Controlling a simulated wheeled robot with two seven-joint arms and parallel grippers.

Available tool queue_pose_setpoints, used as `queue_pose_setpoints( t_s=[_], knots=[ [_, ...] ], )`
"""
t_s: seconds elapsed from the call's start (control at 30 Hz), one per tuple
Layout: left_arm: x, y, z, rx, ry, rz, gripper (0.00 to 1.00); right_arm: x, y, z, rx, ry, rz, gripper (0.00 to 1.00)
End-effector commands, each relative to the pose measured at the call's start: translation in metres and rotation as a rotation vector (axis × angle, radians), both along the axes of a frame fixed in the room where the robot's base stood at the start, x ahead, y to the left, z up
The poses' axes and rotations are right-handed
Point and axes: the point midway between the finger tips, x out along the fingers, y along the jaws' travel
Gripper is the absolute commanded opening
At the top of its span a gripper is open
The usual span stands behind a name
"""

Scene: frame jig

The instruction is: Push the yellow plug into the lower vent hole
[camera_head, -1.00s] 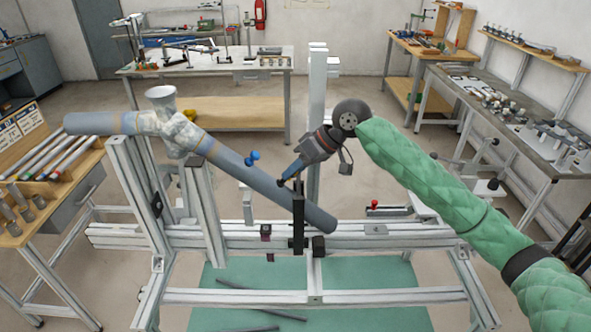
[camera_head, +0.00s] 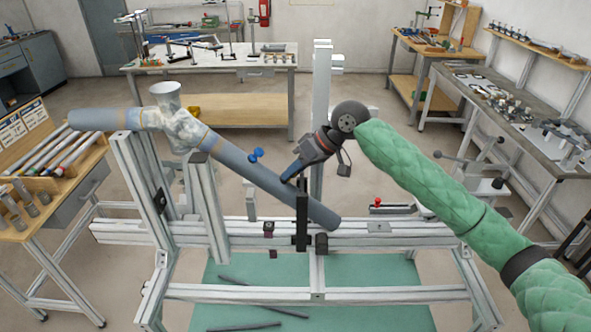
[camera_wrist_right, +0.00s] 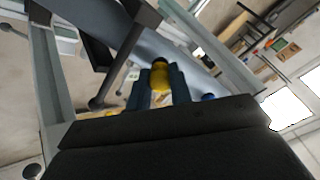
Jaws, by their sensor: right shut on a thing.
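The yellow plug (camera_wrist_right: 160,76) sits between the two blue-grey fingers of my right gripper (camera_head: 287,179), which is shut on it. In the head view the plug is hidden at the fingertips. These fingertips are at the upper side of the slanting grey pipe (camera_head: 233,160), toward its lower right end. A blue plug (camera_head: 256,155) stands on the pipe higher up to the left. It also shows in part in the right wrist view (camera_wrist_right: 208,97). The lower vent hole is not visible; I cannot tell whether the yellow plug touches it. My left gripper is not in view.
The pipe rests on an aluminium frame (camera_head: 380,242). A black upright clamp (camera_head: 302,212) stands close to the fingertips, and a tall post (camera_head: 320,90) rises behind. A red-knobbed clamp (camera_head: 378,202) is at the right. Benches stand around; open floor lies between.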

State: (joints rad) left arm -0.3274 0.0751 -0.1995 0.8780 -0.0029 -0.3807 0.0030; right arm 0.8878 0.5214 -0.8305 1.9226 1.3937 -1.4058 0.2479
Motion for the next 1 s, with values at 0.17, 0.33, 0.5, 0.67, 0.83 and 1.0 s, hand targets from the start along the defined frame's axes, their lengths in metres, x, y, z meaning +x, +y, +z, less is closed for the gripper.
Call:
queue_pose_setpoints(
  t_s=[0.17,0.33,0.5,0.67,0.83,1.0],
  knots=[
    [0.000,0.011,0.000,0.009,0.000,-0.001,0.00,0.000,0.002,-0.002,0.000,0.000,0.000,0.00],
    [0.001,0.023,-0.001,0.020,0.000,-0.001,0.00,0.000,0.004,-0.004,0.000,0.000,0.000,0.00],
    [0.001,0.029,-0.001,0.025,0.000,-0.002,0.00,0.000,0.005,-0.007,0.000,0.000,0.000,0.00],
    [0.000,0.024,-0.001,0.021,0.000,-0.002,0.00,0.000,0.005,-0.006,0.000,0.000,0.000,0.46],
    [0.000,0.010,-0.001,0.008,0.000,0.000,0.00,0.000,0.005,-0.006,0.000,0.000,0.000,0.46],
    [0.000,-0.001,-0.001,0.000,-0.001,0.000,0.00,0.000,0.005,-0.006,0.000,0.000,0.000,0.46]
  ],
)
